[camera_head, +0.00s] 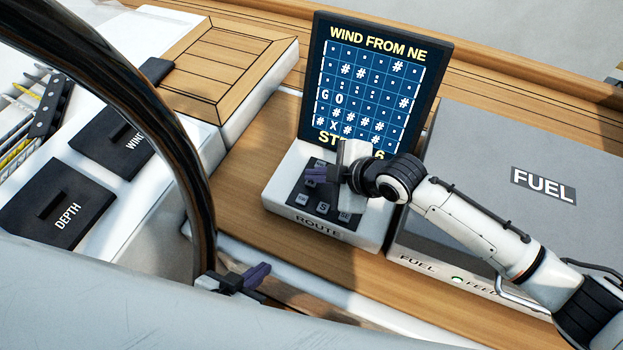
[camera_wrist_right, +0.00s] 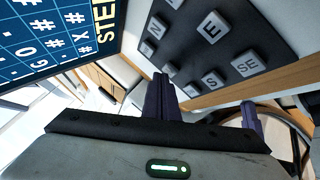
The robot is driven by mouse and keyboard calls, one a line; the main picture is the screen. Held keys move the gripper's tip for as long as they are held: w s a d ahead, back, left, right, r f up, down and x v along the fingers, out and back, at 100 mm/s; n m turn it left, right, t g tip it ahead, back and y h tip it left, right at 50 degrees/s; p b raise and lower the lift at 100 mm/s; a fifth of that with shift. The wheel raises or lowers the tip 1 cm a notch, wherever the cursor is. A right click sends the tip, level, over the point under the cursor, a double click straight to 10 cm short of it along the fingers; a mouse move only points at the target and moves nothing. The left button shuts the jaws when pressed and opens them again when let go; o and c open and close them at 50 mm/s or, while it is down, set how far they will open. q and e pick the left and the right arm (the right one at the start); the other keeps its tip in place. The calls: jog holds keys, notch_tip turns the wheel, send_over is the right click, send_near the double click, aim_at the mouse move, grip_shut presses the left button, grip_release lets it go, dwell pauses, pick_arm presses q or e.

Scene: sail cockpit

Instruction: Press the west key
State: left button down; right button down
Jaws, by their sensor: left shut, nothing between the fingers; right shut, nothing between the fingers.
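The ROUTE keypad box (camera_head: 275,185) stands below the chart screen, with a dark panel of square keys. The SW key (camera_head: 302,198), S key (camera_head: 323,207) and SE key (camera_head: 345,215) show in its lower row. My right gripper (camera_head: 316,174) is shut, its purple fingertips over the left side of the panel, where the west key is largely hidden. Contact cannot be told. In the right wrist view, the E key (camera_wrist_right: 212,27) and SE key (camera_wrist_right: 249,63) are readable beyond the fingers. My left gripper (camera_head: 252,278) is shut, low beside the wheel, away from the keypad.
The screen (camera_head: 370,90) reads WIND FROM NE above a grid. A grey FUEL box (camera_head: 480,150) stands right of the keypad. The dark steering wheel rim (camera_head: 150,95) arches at left, before DEPTH (camera_head: 60,205) and WIND covers. Wooden deck is clear left of the keypad.

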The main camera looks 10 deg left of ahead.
aim_at(316, 187)
jog(key=shift+f+b, duration=0.3)
jog(key=shift+f, duration=0.3)
jog(key=shift+s+d, duration=0.1)
dwell(0.5)
jog(key=shift+r+p, duration=0.9)
jog(key=shift+r, duration=0.05)
notch_tip(316, 187, up, 5)
jog(key=p, duration=0.4)
jog(key=shift+p, duration=0.3)
